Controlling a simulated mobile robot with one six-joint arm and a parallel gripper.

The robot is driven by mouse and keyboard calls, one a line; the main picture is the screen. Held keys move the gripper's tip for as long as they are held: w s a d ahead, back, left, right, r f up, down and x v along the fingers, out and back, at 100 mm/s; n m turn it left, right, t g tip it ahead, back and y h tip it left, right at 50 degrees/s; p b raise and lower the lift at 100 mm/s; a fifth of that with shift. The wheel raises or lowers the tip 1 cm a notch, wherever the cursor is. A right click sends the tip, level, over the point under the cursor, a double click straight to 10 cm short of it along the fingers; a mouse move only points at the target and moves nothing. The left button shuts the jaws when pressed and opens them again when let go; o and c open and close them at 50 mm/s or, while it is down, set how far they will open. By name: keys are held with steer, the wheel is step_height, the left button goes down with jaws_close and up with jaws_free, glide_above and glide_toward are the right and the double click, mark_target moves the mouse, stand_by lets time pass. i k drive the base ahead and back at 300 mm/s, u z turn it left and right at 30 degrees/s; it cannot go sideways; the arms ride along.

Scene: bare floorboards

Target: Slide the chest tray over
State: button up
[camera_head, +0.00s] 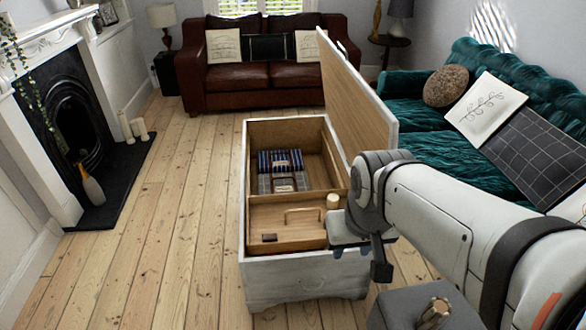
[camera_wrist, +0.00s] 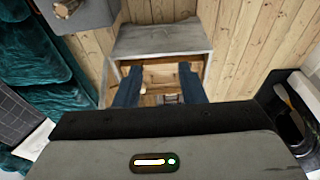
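The white wooden chest (camera_head: 305,282) stands on the floor with its lid (camera_head: 352,95) raised on the right side. The light wooden tray (camera_head: 287,233) sits inside the chest's near end. It has a bar handle (camera_head: 304,212), a small dark block (camera_head: 269,237) and a cream cylinder (camera_head: 333,201) on or by it. My gripper is over the chest's near right side in the head view, its fingertips partly hidden. In the wrist view my gripper (camera_wrist: 157,80) has its two dark fingers apart and nothing visibly held; the tray (camera_wrist: 160,79) shows between them.
Folded blue and plaid cloths (camera_head: 281,170) lie in the chest's far part. A green sofa (camera_head: 420,120) is at right, a red-brown sofa (camera_head: 264,84) behind. A fireplace (camera_head: 75,110) is at left. The floor (camera_head: 170,240) left of the chest is clear.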

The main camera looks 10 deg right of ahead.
mark_target(298, 219)
steer(key=z, duration=0.1)
steer(key=k, duration=0.45)
steer(key=u, duration=0.5)
steer(key=i, duration=1.7)
steer(key=z, duration=0.8)
